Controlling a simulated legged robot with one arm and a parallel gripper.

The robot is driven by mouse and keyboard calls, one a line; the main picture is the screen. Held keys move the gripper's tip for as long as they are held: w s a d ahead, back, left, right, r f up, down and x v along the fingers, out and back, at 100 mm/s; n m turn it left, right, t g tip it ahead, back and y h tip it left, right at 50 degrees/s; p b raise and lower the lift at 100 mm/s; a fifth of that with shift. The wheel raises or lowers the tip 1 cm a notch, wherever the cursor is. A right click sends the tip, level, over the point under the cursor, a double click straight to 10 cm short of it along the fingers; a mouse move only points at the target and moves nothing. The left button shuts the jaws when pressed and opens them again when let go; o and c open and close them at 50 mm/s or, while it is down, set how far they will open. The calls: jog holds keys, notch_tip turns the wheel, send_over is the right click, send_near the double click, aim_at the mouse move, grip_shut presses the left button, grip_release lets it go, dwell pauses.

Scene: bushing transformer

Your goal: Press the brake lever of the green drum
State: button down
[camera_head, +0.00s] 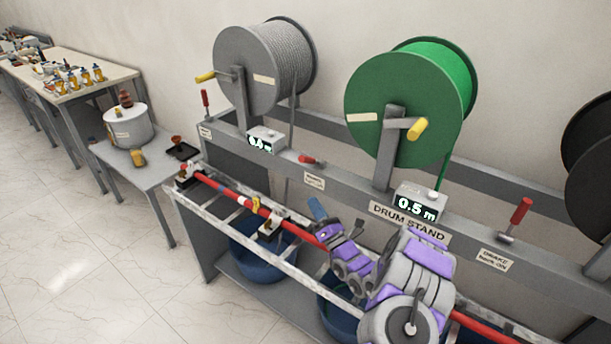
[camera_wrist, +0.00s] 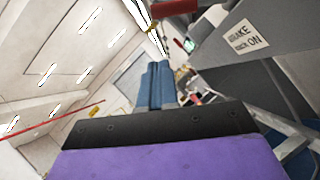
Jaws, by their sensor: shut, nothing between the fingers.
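The green drum (camera_head: 405,105) hangs on the stand, with a yellow crank (camera_head: 418,128) on its near face. A red brake lever (camera_head: 521,211) stands upright on the beam to its right, above a brake label (camera_head: 496,260). Another red lever (camera_head: 312,160) lies low on the beam to its left. I cannot tell for sure which lever belongs to the green drum. My gripper (camera_head: 317,208) is shut and empty, in front of the beam below the low lever. Its blue fingers (camera_wrist: 155,70) show together in the wrist view, near a red lever (camera_wrist: 174,8) and a brake label (camera_wrist: 247,38).
A grey drum (camera_head: 262,70) is at left, with a third upright red lever (camera_head: 205,102). A black drum (camera_head: 594,150) is at the right edge. A red cable (camera_head: 240,203) runs along the roller frame (camera_head: 190,212) below the beam. Open floor (camera_head: 80,260) lies left.

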aim_at(311, 161)
jog(key=w+a+r+b, duration=0.2)
jog(key=w+a+r, duration=0.1)
jog(key=w+r, duration=0.3)
jog(key=shift+w+r+b, duration=0.25)
jog(key=shift+w+b, duration=0.05)
jog(key=shift+w, duration=0.5)
jog(key=shift+r, duration=0.1)
